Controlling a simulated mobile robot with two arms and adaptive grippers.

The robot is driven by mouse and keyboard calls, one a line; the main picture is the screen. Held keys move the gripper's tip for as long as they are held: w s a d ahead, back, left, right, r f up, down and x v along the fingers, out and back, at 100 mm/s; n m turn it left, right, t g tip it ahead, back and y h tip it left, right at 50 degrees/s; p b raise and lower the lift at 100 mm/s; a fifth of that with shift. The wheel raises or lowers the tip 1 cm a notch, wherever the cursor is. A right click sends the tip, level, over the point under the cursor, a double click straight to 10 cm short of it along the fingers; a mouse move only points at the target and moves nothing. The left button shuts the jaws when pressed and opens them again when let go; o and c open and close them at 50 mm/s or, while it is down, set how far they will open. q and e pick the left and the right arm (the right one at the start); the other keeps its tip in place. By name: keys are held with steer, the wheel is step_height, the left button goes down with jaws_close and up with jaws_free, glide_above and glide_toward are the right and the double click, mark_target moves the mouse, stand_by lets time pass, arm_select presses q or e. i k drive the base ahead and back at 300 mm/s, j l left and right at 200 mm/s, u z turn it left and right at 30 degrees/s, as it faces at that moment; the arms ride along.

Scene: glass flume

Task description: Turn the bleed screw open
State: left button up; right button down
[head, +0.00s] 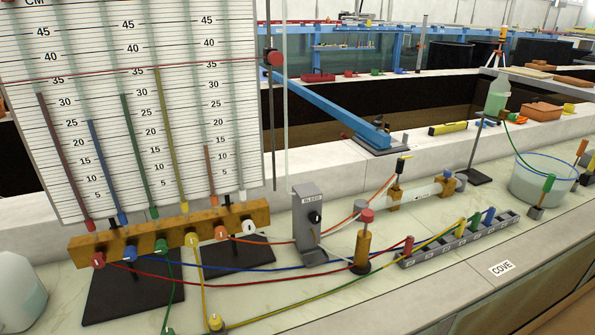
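Whether any screw is open or closed cannot be told. Neither of my grippers shows in the head view.
A manometer board (130,110) with coloured tubes stands at left behind a brass manifold (150,240). Coloured hoses cross the bench. A grey numbered rack (455,243), a water basin (543,180) and a green bottle (497,98) are at right.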

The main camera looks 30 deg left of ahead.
mark_target(315, 218)
steer(key=l+u, duration=0.15)
steer(key=u, duration=0.25)
steer(key=l+u, duration=0.15)
steer(key=u, duration=0.25)
steer(key=l+u, duration=0.15)
steer(key=u, duration=0.2)
steer(key=k+l+u, duration=0.1)
steer(key=u, duration=0.3)
steer(key=k+l, duration=0.15)
steer(key=l, duration=0.2)
steer(key=i, duration=0.5)
